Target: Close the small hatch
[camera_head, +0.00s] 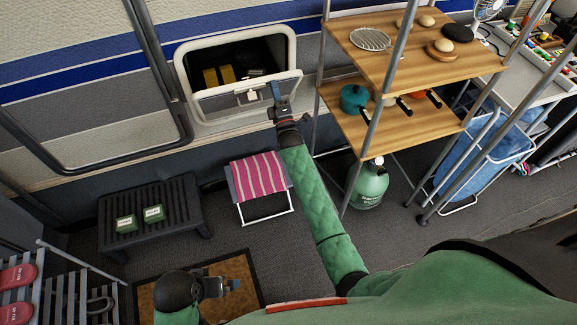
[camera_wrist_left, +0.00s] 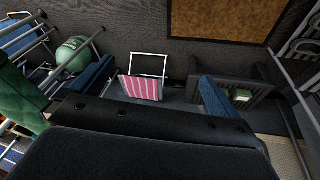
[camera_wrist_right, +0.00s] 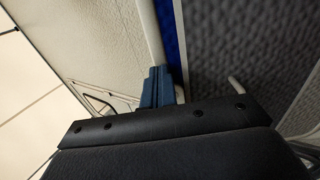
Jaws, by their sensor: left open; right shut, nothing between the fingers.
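The small hatch is a white-framed opening (camera_head: 180,62) low in the caravan wall, with yellow items visible inside. Its white door (camera_head: 215,102) is partly open, leaning outward along the lower edge, with a latch near its middle. My right gripper (camera_head: 277,90) is shut and empty at the door's right end; I cannot tell whether it touches.
A wooden shelf rack (camera_head: 400,50) with pots stands right of the hatch. Below the hatch are a stool with a pink striped cloth (camera_head: 260,175) and a black low table (camera_head: 175,200) with green boxes. A green gas bottle (camera_head: 369,188) stands under the rack.

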